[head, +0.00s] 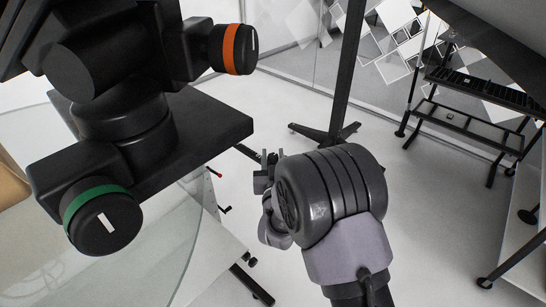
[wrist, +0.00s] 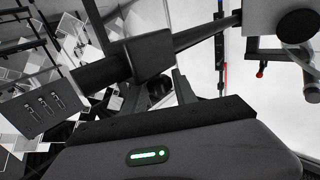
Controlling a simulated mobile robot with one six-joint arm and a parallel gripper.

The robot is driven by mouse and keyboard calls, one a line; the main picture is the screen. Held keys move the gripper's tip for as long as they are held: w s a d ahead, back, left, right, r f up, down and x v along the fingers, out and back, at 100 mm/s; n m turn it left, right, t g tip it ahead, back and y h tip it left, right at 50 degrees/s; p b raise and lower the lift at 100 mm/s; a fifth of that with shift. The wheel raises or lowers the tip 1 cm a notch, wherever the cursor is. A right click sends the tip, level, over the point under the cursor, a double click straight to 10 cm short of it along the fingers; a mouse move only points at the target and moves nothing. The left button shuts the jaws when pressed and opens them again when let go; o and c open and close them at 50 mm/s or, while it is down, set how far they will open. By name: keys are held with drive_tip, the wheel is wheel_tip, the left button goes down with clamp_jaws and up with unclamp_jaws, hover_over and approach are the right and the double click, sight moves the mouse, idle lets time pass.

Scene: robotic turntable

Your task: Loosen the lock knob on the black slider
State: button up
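In the wrist view a black block (wrist: 149,54) sits on a dark bar that runs from lower left to upper right. It looks like the black slider. A small round dark part (wrist: 160,86) below it may be the lock knob; it is in shadow and partly hidden. My gripper (wrist: 158,92) has its two fingers apart, one on each side of this part. I cannot tell whether they touch it. In the head view my gripper (head: 271,160) is small, at the end of the dark bar (head: 247,151), and my wrist hides part of it. The slider is not clear there.
A black mount with an orange-ringed knob (head: 233,49) and a green-ringed knob (head: 101,219) fills the left, above a glass disc (head: 165,262). A red-tipped lever (wrist: 261,72) is right of my gripper. A black stand (head: 330,134) is behind; open floor lies right.

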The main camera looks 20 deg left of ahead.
clamp_jaws()
drive_tip(key=shift+n+y, duration=0.3)
drive_tip(key=shift+y, duration=0.1)
drive_tip(key=n+g+y, duration=0.3)
drive_tip(key=y, duration=0.1)
drive_tip(key=shift+d+n+y, duration=0.1)
drive_tip(key=shift+n+y, duration=0.2)
drive_tip(key=n+g+y, duration=0.3)
drive_tip(key=g, duration=0.1)
drive_tip(key=shift+n+g+y, duration=0.3)
drive_tip(key=shift+n+g, duration=0.1)
drive_tip(key=n+g+y, duration=0.1)
drive_tip(key=n+g, duration=0.1)
drive_tip(key=g, duration=0.1)
drive_tip(key=n+g+y, duration=0.1)
drive_tip(key=n+g, duration=0.1)
drive_tip(key=g, duration=0.2)
drive_tip(key=shift+f+n+g, duration=0.1)
drive_tip(key=shift+n+g, duration=2)
drive_tip(key=shift+g, duration=1.1)
